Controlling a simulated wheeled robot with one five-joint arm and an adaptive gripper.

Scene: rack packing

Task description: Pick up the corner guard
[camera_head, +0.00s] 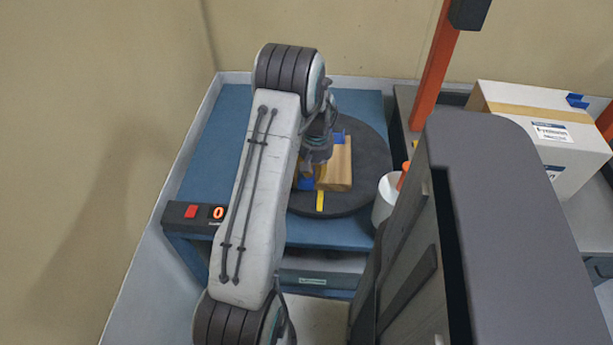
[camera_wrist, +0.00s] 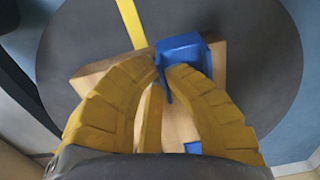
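A wooden block (camera_head: 341,165) lies on a dark round turntable (camera_head: 372,160). A blue corner guard (camera_head: 306,184) is at the block's near end; in the wrist view it (camera_wrist: 187,50) sits at the block's edge. My gripper (camera_wrist: 164,68) has its yellow fingers brought close together, with a thin blue flange of this guard between the tips. It looks shut on that flange, and the guard still appears to be at the block. The fingers hide part of the block. A second blue guard (camera_head: 338,135) is at the block's far end.
A yellow strip (camera_head: 320,201) marks the turntable's near side. A white container (camera_head: 385,203) with an orange top stands right of the turntable. A white box (camera_head: 545,125) with a blue corner piece (camera_head: 577,101) stands far right. A control panel (camera_head: 190,212) is on the left.

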